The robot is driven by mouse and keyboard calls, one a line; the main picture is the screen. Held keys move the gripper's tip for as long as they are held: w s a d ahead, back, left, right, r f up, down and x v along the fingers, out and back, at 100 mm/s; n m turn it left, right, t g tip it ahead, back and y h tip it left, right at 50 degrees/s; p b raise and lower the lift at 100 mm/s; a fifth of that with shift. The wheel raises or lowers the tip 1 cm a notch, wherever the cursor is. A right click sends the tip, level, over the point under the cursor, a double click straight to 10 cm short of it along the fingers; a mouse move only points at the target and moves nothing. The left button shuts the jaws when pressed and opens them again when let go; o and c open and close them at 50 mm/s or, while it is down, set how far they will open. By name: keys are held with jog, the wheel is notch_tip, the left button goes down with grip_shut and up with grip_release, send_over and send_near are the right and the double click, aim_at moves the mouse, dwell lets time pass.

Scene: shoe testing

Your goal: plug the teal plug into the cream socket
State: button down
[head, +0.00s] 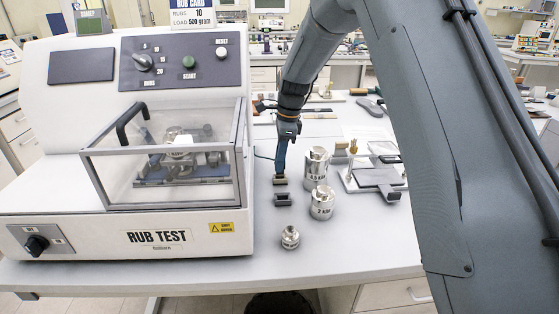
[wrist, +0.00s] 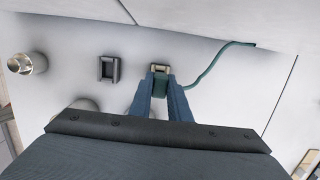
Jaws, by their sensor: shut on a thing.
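My gripper (head: 280,172) points down at the table just right of the white machine. In the wrist view its fingers (wrist: 160,82) are shut on the teal plug (wrist: 161,84), which shows between them. A teal cable (wrist: 205,72) runs from it to the right and up. The cream socket (wrist: 160,68) is right at the fingertips, and in the head view it shows at the gripper's tip (head: 280,181). The plug is over or at this socket; I cannot tell how deep it sits. The fingers hide the plug in the head view.
A dark socket-like block (head: 284,199) lies beside the cream socket and also shows in the wrist view (wrist: 108,69). Metal weights (head: 322,203) stand close on the right, with a smaller one (head: 290,237) in front. The RUB TEST machine (head: 195,225) borders the left.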

jog(key=shift+f+b, duration=0.45)
jog(key=shift+f, duration=0.95)
jog(key=c, duration=1.6)
grip_release()
jog(key=shift+r, duration=0.1)
jog(key=r, duration=0.2)
jog(key=r+b, duration=0.1)
jog(key=r, duration=0.2)
jog(key=d+r+b, duration=0.1)
jog(key=r, duration=0.1)
jog(key=shift+d+r, duration=0.1)
jog(key=shift+r, duration=0.15)
